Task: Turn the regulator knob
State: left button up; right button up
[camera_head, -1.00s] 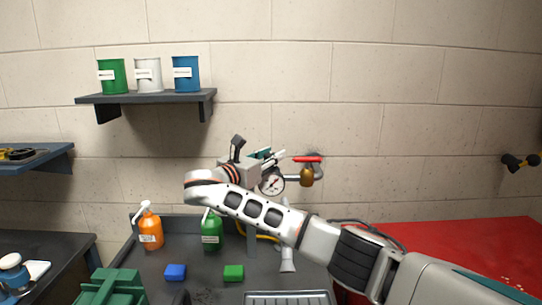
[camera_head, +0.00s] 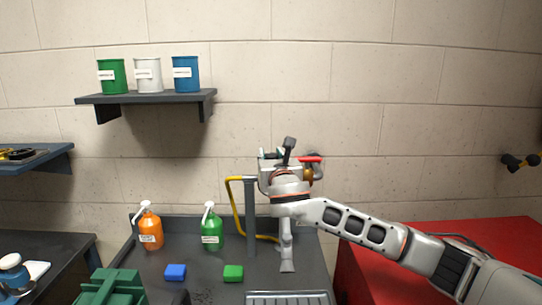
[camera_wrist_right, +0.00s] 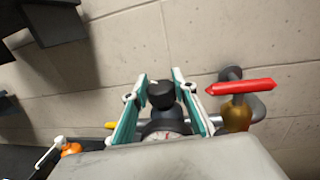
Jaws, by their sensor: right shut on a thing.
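The black regulator knob (camera_wrist_right: 160,95) is between the two teal fingers of my right gripper (camera_wrist_right: 158,80) in the right wrist view. The fingers are shut on it. A white gauge face (camera_wrist_right: 168,135) shows partly below the knob. In the head view my right gripper (camera_head: 272,155) is at the wall fitting, and my wrist hides the knob and gauge there. A red valve handle (camera_head: 309,159) on a brass body (camera_wrist_right: 237,117) is just right of the gripper. My left gripper is not in view.
A grey post (camera_head: 251,215) with a yellow hose (camera_head: 232,195) stands left of my wrist. Orange (camera_head: 150,232) and green (camera_head: 212,232) pump bottles and blue (camera_head: 175,272) and green (camera_head: 233,273) blocks are on the dark bench. A red surface (camera_head: 440,255) lies right.

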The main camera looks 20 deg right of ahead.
jog(key=n+y, duration=0.1)
jog(key=y, duration=0.1)
jog(key=n+y, duration=0.1)
jog(key=y, duration=0.1)
jog(key=n+y, duration=0.1)
jog(key=y, duration=0.1)
jog(key=shift+d+n, duration=0.25)
jog(key=shift+n, duration=0.15)
jog(key=shift+a+n+g+y, duration=0.1)
jog(key=shift+n+g+y, duration=0.6)
jog(key=shift+n+y, duration=0.95)
jog(key=shift+m+y, duration=0.25)
jog(key=shift+y, duration=0.2)
jog(key=o, duration=1.1)
jog(key=shift+w+a, duration=0.1)
jog(key=shift+w, duration=0.05)
jog(key=shift+r, duration=5)
